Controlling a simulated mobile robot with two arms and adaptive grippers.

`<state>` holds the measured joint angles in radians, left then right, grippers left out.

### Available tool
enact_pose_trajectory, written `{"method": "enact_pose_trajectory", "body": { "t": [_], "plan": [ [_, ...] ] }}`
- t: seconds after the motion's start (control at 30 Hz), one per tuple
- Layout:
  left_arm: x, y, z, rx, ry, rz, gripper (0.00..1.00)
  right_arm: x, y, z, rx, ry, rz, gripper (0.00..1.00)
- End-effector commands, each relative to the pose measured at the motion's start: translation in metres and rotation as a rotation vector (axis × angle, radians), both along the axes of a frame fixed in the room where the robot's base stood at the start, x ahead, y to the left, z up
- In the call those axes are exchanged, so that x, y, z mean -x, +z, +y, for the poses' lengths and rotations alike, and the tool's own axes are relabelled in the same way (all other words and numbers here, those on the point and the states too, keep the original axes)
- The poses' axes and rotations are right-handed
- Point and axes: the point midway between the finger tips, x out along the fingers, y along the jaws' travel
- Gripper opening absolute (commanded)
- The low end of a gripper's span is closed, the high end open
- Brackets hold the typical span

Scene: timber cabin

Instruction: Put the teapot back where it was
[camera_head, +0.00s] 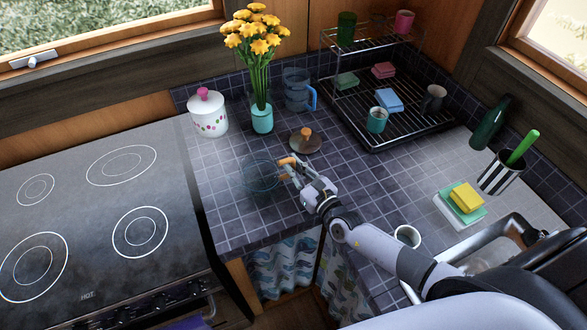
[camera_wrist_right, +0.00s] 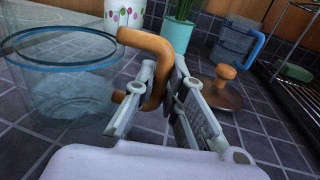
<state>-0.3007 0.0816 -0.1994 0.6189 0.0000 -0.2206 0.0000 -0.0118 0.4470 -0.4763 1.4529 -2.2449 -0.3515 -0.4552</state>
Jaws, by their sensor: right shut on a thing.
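The teapot (camera_head: 262,174) is a clear glass pot with a blue rim and a wooden, orange-brown handle. It is upright at the middle of the tiled counter, open at the top. In the wrist view its glass body (camera_wrist_right: 66,80) fills the left side. My right gripper (camera_head: 293,170) is shut on the handle, and the fingers (camera_wrist_right: 172,88) close around it in the wrist view. I cannot tell whether the pot's base touches the tiles. A brown lid with a wooden knob (camera_head: 305,142) lies on the counter just behind the gripper. My left gripper is not in view.
A stove (camera_head: 95,215) borders the counter on the left. Behind the teapot stand a dotted white jar (camera_head: 208,116), a flower vase (camera_head: 262,118) and a blue-handled jug (camera_head: 297,92). A dish rack (camera_head: 395,140) stands back right. Tiles in front of the teapot are clear.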

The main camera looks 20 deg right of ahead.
Motion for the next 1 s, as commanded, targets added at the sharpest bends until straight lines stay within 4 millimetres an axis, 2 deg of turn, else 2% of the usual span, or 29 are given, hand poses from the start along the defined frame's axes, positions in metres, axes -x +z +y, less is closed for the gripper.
{"method": "enact_pose_trajectory", "body": {
  "t": [0.43,0.47,0.73,1.0],
  "plan": [
    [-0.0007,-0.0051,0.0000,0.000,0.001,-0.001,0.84,-0.0007,-0.0083,0.0000,-0.002,0.000,-0.005,0.00],
    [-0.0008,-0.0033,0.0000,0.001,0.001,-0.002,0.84,-0.0001,-0.0082,0.0000,0.000,0.001,-0.002,0.13],
    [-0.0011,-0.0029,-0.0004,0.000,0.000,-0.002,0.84,-0.0001,-0.0079,0.0000,0.001,0.001,-0.001,0.31],
    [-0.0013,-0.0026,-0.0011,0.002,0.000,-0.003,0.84,-0.0001,-0.0076,0.0000,0.001,0.001,-0.001,0.31]
  ]
}}
